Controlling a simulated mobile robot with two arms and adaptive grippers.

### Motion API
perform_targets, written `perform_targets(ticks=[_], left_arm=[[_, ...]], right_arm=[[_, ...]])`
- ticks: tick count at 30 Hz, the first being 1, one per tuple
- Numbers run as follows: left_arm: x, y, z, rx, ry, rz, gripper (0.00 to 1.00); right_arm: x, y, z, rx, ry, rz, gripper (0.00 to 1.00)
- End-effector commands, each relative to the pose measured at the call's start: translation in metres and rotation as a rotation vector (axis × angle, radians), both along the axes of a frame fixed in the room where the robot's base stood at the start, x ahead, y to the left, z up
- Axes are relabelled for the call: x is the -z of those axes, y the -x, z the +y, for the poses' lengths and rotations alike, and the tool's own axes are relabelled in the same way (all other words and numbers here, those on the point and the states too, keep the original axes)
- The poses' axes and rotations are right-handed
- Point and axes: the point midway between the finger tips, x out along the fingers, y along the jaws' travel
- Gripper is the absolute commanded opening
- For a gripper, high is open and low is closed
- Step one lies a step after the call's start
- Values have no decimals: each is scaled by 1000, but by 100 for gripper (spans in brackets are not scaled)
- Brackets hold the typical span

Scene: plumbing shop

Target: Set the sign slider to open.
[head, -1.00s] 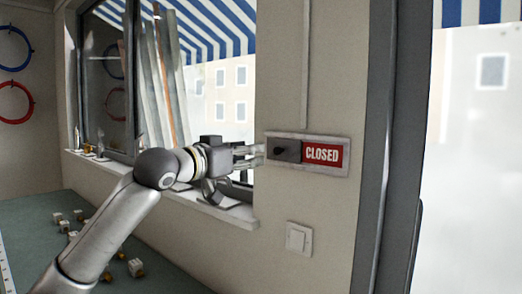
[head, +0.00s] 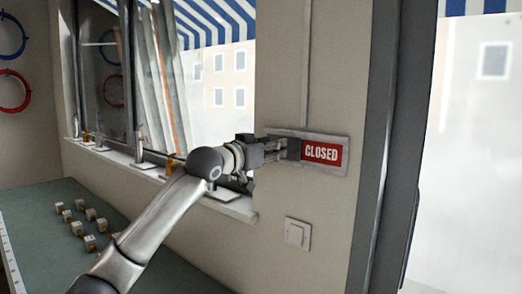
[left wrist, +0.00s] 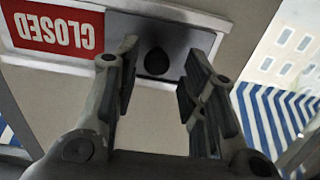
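The sign (head: 341,171) is a pale frame on the wall between the window and the door frame. A red CLOSED panel (head: 321,153) shows at its right. The dark slider (head: 295,149) covers its left part. My left gripper (head: 282,148) is at the slider, partly hiding it. In the left wrist view the red CLOSED panel (left wrist: 58,30) appears upside down. The slider's black round knob (left wrist: 157,61) sits between the two fingers of my left gripper (left wrist: 158,72), which are open with gaps on both sides. My right gripper is not in view.
A light switch (head: 297,234) is on the wall below the sign. The window sill (head: 232,204) runs under my left arm with several fittings on it. A green bench (head: 40,210) with several small fittings is at the lower left. The door frame (head: 378,150) stands right of the sign.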

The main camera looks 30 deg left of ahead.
Motion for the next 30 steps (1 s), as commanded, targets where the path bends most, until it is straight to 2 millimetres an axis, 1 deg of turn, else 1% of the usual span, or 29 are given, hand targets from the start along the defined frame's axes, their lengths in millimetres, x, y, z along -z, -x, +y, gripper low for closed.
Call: perform_targets(ticks=[1,6,8,14,17,20,27,30], left_arm=[[0,0,0,0,0,0,29],[-1,0,1,-1,0,-1,7],[-1,0,1,-2,0,-1,0],[-1,1,2,-3,0,-2,0],[-2,1,-3,-1,0,-3,0],[-2,2,-21,4,-2,-3,0],[-2,7,-89,10,-1,-2,0],[-2,9,-108,8,-2,-1,0]], right_arm=[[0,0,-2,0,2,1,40],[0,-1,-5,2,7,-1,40],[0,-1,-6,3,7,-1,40],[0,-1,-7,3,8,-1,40],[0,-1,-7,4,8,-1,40],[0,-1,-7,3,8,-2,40],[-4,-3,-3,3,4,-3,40],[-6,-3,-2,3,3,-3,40]])
